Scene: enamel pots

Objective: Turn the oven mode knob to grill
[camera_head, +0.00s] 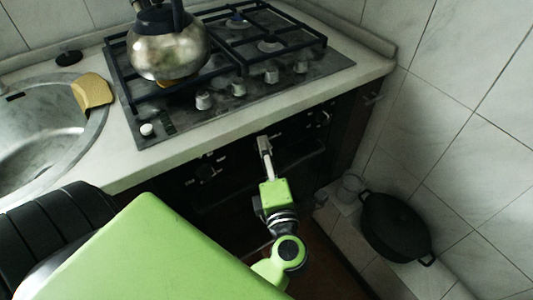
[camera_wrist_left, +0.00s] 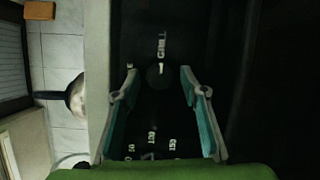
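The oven front (camera_head: 215,200) is dark and sits below the counter in the head view. In the left wrist view, a dark round knob (camera_wrist_left: 156,78) shows against the black panel. A white label reading GRILL (camera_wrist_left: 162,46) is above it, and a small pale mark near the knob's upper edge lies toward that label. My left gripper (camera_head: 265,145) is at the oven's control strip. In the left wrist view its two teal-lined fingers (camera_wrist_left: 159,76) are apart, with the knob between their tips in the picture. I see no contact. My right gripper is not in view.
A steel kettle (camera_head: 168,45) stands on the gas hob (camera_head: 235,95), with a sink (camera_head: 45,125) and tan sponge (camera_head: 92,91) to its left. A black pot (camera_head: 396,226) and a glass jar (camera_head: 351,184) stand low by the tiled wall at right.

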